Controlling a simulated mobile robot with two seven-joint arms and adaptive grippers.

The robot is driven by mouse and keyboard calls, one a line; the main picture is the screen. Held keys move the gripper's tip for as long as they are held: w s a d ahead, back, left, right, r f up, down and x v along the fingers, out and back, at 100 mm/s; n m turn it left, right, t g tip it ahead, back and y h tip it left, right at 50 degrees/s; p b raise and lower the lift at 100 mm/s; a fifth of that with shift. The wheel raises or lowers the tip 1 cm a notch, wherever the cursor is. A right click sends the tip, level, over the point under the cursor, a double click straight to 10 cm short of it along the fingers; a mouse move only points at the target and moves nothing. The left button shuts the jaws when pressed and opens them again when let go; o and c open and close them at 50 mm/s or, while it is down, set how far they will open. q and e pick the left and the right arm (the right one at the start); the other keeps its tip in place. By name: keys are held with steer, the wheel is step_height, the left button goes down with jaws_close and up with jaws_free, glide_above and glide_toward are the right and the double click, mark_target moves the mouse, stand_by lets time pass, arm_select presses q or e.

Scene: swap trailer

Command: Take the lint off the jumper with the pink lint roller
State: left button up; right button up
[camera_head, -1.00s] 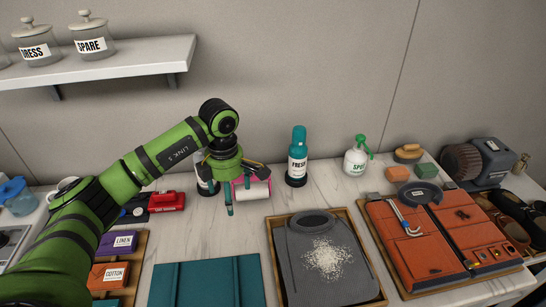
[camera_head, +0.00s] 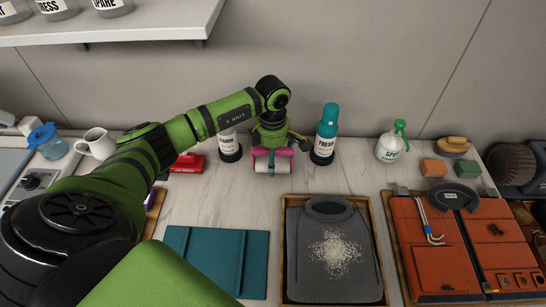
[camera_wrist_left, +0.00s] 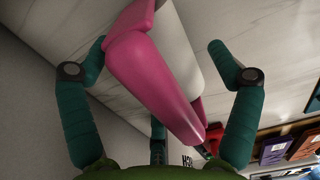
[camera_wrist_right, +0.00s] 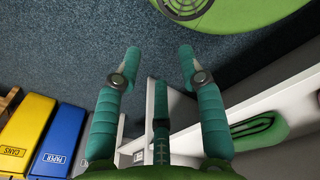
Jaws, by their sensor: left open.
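The lint roller (camera_head: 273,166), with a white roll and a pink handle, lies on the marble counter near the wall. Its pink handle (camera_wrist_left: 150,75) fills the middle of the left wrist view. My left gripper (camera_head: 270,155) is at the roller, with its fingers apart on both sides of the handle; it is open. The grey jumper (camera_head: 303,272) lies flat in a wooden tray (camera_head: 286,232), with a patch of white lint (camera_head: 336,254) on its chest. My right gripper (camera_wrist_right: 160,55) is open and empty in the right wrist view, away from the counter.
A teal-capped FRESH bottle (camera_head: 325,140) stands right of the roller and a dark-based bottle (camera_head: 229,145) left of it. A red object (camera_head: 188,163) lies further left. A teal folded board (camera_head: 215,257) lies left of the tray. An orange case (camera_head: 430,255) is at the right.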

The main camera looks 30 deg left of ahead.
arm_select(q)
steer(key=shift+f, duration=0.1)
steer(key=c, duration=1.3)
steer(key=shift+c, duration=0.3)
arm_select(e)
steer(key=shift+w, duration=0.6)
steer(key=shift+s, duration=0.15)
arm_select(q)
steer(key=shift+r+b, duration=0.3)
step_height(320, 180, up, 4)
steer(key=shift+w+d+f+b, duration=0.15)
steer(key=shift+f+b, duration=0.05)
steer(key=shift+b, duration=0.75)
steer(key=w+d+r+b, duration=0.1)
steer(key=d+r, duration=0.2)
steer(key=d, duration=0.2)
steer(key=d+r+b, duration=0.2)
steer(key=d+r, duration=0.2)
steer(key=d, duration=0.2)
steer(key=shift+w+d, duration=0.15)
steer(key=shift+w, duration=0.2)
arm_select(e)
step_height(320, 180, down, 6)
steer(key=shift+a+r, duration=0.1)
